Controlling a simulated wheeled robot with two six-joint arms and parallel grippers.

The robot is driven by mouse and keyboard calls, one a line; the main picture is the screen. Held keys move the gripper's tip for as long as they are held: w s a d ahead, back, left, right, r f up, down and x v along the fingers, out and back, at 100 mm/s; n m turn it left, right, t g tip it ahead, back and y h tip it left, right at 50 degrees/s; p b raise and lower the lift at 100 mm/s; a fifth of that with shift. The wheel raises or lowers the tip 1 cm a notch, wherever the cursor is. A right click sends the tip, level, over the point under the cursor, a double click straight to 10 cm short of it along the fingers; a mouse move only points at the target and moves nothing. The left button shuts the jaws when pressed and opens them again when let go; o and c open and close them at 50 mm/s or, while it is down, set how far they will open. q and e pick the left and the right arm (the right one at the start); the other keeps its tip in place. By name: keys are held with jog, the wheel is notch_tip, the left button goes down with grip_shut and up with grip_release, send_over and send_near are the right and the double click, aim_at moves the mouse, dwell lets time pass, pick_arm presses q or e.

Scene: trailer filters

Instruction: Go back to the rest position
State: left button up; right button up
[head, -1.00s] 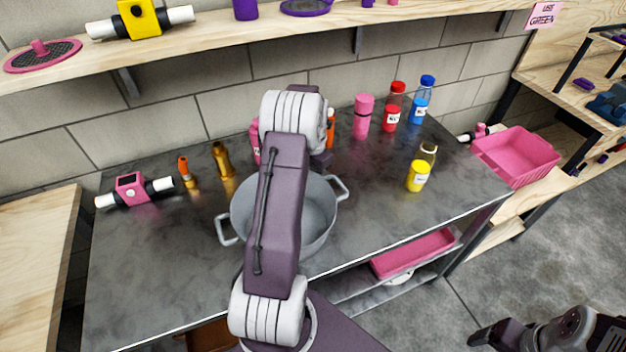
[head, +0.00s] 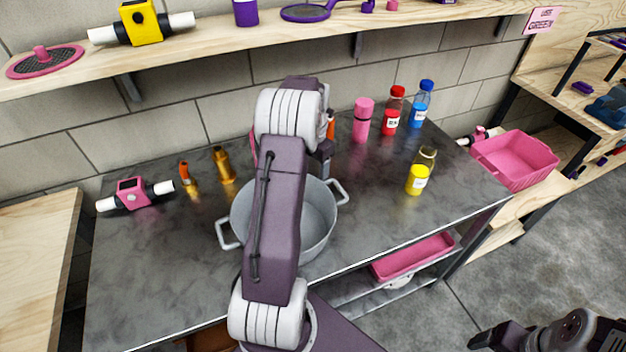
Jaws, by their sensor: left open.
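My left arm reaches up across the middle of the head view, over a large grey pot (head: 318,215) on the dark counter. My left gripper (head: 322,165) is at its far end, mostly hidden behind my own wrist; it is open, near the pot's back rim. I cannot tell whether it touches anything. My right gripper (head: 482,338) shows only partly at the bottom right, above the floor and away from the counter; its jaws are not clear.
Pink, red and blue bottles (head: 390,112) stand at the counter's back, with a yellow jar (head: 418,178) nearer. Left are a pink-and-white filter (head: 133,194) and brass fittings (head: 222,165). A wooden shelf (head: 210,50) runs above. A pink bin (head: 515,160) stands right.

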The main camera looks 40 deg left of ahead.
pick_arm(q)
notch_tip(320, 180, up, 6)
jog(key=shift+p, duration=0.4)
jog(key=shift+r, duration=0.1)
